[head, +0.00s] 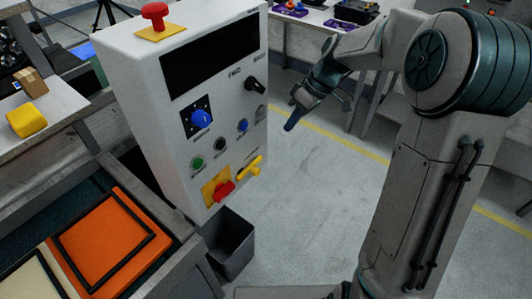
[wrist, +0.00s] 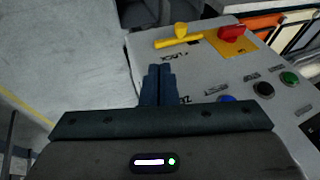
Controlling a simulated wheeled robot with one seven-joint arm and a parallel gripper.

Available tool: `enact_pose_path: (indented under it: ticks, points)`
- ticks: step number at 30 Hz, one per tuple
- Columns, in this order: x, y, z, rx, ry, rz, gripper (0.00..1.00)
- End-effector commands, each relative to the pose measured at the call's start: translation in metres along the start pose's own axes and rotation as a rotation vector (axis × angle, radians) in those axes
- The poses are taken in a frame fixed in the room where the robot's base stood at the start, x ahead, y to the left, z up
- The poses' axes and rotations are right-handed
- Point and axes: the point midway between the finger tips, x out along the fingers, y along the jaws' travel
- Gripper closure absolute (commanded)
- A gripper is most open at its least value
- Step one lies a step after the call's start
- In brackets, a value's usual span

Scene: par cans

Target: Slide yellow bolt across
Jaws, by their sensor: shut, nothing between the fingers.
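The yellow bolt (head: 252,168) is a bar with a small raised knob, low on the right part of the white control cabinet's front (head: 180,80). In the wrist view the bolt (wrist: 178,41) lies beyond my fingertips, with bare panel between them. My gripper (head: 291,124) is in the air to the right of the cabinet, above the bolt's height in the picture and apart from it. In the wrist view my gripper (wrist: 158,70) has its dark fingers together, with nothing between them.
A red rotary switch (head: 224,191) on a yellow plate sits just left of the bolt. A blue button (head: 242,125), a green button (head: 197,163) and a black knob (head: 256,84) stick out nearby. A dark bin (head: 232,245) stands below. The floor to the right is clear.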

Motion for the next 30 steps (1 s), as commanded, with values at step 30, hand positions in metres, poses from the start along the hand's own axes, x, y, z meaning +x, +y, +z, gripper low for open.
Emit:
enact_pose_path:
  ticks: [30]
  points:
    - [0.128,-0.024,0.002,-0.021,0.014,-0.015,1.0]
